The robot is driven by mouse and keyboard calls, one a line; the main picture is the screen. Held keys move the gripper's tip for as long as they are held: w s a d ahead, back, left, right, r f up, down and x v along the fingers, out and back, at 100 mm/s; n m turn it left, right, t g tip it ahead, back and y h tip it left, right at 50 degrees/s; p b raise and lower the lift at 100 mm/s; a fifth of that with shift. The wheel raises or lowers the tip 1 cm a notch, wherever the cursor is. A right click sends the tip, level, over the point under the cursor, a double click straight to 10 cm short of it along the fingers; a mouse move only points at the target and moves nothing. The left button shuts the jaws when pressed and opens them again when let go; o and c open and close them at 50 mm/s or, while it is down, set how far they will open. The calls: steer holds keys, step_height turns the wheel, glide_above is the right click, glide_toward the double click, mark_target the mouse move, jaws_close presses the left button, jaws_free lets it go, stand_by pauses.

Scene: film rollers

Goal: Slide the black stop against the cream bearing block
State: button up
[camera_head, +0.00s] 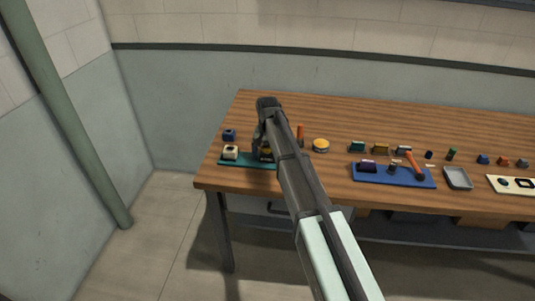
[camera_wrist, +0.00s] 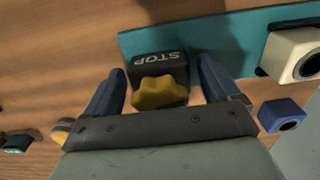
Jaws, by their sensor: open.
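The black stop (camera_wrist: 158,64), marked STOP, sits at the edge of the teal base (camera_wrist: 215,40) in the wrist view, with a yellow knob (camera_wrist: 160,93) on its near side. The cream bearing block (camera_wrist: 293,52) stands on the same base to the right, apart from the stop, with a wide gap between. My gripper (camera_wrist: 165,88) is open, its two blue fingers either side of the knob and stop, not visibly closed on them. In the head view the cream block (camera_head: 231,152) is at the left end of the teal base (camera_head: 250,163); my gripper (camera_head: 262,150) partly hides the stop there.
A blue block (camera_wrist: 282,114) with a hole lies off the base, close to the right finger. In the head view an orange cylinder (camera_head: 301,134) and a yellow round tin (camera_head: 321,145) stand right of my arm. A blue tray (camera_head: 395,178) is further right.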

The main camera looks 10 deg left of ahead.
steer(key=c, duration=1.4)
steer(key=a, duration=0.4)
steer(key=shift+a, duration=0.3)
steer(key=o, duration=1.4)
step_height(320, 180, up, 14)
steer(key=shift+f, duration=0.1)
